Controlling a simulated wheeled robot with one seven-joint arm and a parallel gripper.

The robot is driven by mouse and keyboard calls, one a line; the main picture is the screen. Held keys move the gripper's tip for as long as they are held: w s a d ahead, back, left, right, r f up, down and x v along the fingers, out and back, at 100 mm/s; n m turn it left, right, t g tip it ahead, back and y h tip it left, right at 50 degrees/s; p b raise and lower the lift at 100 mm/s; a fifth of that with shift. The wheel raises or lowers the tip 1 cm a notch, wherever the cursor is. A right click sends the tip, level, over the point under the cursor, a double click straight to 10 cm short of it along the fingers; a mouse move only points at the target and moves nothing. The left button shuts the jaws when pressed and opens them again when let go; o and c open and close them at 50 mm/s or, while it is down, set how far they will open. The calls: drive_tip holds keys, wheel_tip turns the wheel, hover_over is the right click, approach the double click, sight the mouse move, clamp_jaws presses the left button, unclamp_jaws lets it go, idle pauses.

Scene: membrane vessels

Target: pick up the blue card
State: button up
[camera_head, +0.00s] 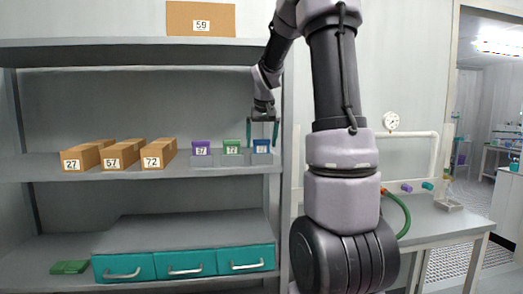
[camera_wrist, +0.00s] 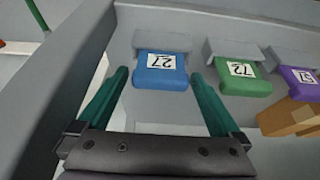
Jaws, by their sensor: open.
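The blue card (camera_head: 262,149) stands in a grey holder at the right end of the middle shelf. In the wrist view the blue card (camera_wrist: 172,84) has a white number label, seen upside down. My gripper (camera_head: 262,141) is above it at the shelf's right end. In the wrist view my gripper (camera_wrist: 160,76) is open, with its two green fingers apart. The blue card shows between and a little beyond the fingertips, with a gap on each side. I cannot tell how far the fingertips are from it in depth.
A green card (camera_head: 231,147) and a purple card (camera_head: 201,148) stand in holders to the left. Three cardboard boxes (camera_head: 121,155) are further left. The shelf's upright post is close to my gripper's right. Teal drawers (camera_head: 186,264) are below.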

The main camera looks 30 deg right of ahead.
drive_tip(key=c, duration=1.2)
drive_tip(key=shift+r, duration=0.1)
